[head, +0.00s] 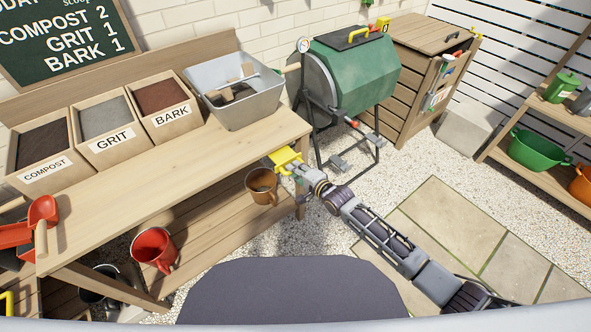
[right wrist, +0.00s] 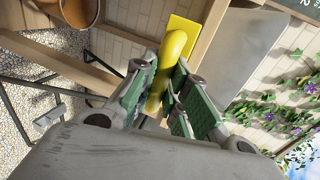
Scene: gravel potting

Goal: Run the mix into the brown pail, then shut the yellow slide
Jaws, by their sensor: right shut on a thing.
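The yellow slide (head: 284,158) juts out at the bench's right edge, below the grey mixing tub (head: 230,103). My right gripper (head: 296,170) is shut on its handle; in the right wrist view the yellow handle (right wrist: 175,58) lies between the green-padded fingers. The brown pail (head: 263,194) hangs or stands just below and left of the slide; it also shows at the top of the right wrist view (right wrist: 78,12). I cannot tell how full the pail is or how far the slide is drawn. Dark clumps and a wooden-handled tool lie in the tub. My left gripper is out of view.
Bins of compost (head: 45,150), grit (head: 103,123) and bark (head: 163,100) stand along the bench back. A red scoop (head: 43,212) lies at the bench's left end. A green tumbler (head: 350,75) on a black frame stands beyond my right gripper.

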